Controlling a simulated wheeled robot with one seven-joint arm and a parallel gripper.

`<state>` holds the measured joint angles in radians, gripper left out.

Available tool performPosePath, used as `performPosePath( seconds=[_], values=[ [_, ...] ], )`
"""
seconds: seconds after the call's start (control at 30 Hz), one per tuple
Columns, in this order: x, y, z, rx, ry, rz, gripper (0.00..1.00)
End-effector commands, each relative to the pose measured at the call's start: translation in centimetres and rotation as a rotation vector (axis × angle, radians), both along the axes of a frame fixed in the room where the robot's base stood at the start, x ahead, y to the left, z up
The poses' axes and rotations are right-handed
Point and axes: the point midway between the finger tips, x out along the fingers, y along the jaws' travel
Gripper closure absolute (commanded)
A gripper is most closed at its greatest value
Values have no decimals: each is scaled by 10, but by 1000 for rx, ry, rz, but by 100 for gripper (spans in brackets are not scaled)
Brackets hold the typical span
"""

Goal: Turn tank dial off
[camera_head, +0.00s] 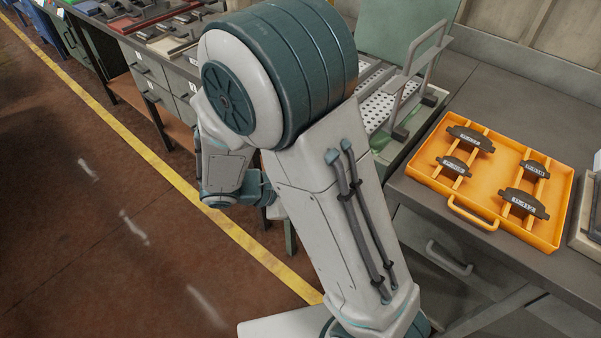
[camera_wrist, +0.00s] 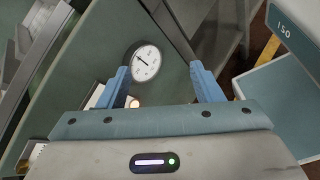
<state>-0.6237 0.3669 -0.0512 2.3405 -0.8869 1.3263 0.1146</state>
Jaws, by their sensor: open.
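In the wrist view my gripper (camera_wrist: 160,68) is open, with its two blue fingers apart and nothing between them that I can see held. A round gauge (camera_wrist: 147,63) with a white face and dark needle shows on a green panel (camera_wrist: 100,50), beside the left fingertip. A small glowing light (camera_wrist: 134,102) and a pale plate (camera_wrist: 95,97) lie partly behind the left finger. I cannot make out a dial knob for certain. In the head view a green tank (camera_head: 384,150) with a perforated tray (camera_head: 376,108) is partly covered by my arm; my gripper is hidden there.
Drawers and a bench with parts (camera_head: 165,25) stand behind my arm. Floor is open at left.

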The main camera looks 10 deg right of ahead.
Motion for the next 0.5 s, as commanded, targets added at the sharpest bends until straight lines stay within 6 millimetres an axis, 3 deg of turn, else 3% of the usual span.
performPosePath(
  seconds=[0.03, 0.2, 0.4, 0.5],
  values=[
    [9, 11, -17, -78, 28, 85, 41],
    [35, 48, -48, -311, 69, 346, 41],
    [52, 87, -75, -485, 74, 562, 41],
    [55, 97, -81, -525, 72, 614, 41]
  ],
)
